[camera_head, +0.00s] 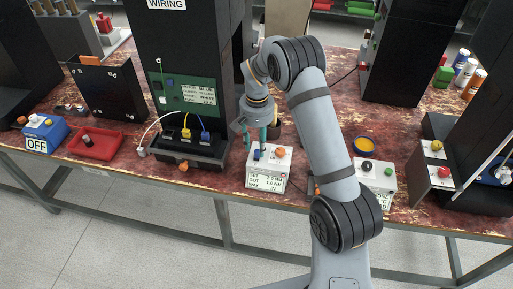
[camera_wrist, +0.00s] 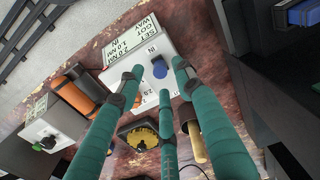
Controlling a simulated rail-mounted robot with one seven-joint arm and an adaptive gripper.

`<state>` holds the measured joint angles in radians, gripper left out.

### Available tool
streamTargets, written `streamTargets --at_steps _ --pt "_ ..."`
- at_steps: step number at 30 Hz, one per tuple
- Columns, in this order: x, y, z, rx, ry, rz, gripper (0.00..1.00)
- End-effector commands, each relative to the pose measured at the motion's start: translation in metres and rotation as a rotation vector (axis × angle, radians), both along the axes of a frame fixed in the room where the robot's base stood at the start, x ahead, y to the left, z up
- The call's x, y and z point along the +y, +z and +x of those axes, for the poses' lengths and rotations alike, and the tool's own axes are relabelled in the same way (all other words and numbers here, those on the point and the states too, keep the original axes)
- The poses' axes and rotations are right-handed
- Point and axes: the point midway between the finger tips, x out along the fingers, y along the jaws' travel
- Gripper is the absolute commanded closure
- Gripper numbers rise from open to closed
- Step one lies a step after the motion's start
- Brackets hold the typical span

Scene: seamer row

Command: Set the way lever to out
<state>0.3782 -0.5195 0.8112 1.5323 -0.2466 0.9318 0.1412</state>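A white box (camera_head: 268,171) on the workbench has a front label reading SET 2.0 NM, GOT 1.0 NM and WAY IN. It also shows in the wrist view (camera_wrist: 140,55). A short blue lever (camera_wrist: 160,68) stands on its top, near a small IN mark; it shows in the head view too (camera_head: 257,155). My gripper (camera_wrist: 157,69) has teal fingers, with its tips apart on either side of the blue lever. I see gaps between the tips and the lever, and nothing is held. In the head view my gripper (camera_head: 263,140) is just above the box, partly hidden by my wrist.
The black WIRING cabinet (camera_head: 190,60) is close on the left. A red tray (camera_head: 95,145) lies farther left.

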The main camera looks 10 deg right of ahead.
Motion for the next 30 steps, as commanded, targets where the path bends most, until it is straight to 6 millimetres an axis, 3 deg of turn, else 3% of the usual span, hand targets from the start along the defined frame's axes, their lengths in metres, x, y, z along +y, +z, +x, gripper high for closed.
streamTargets --at_steps 6,16,30 --pt "0.0 -0.022 0.0 0.001 -0.001 0.0 0.64" --pt "0.0 -0.026 0.0 -0.001 0.0 0.001 0.64" --pt "0.0 -0.026 0.0 -0.001 0.0 0.001 0.92"
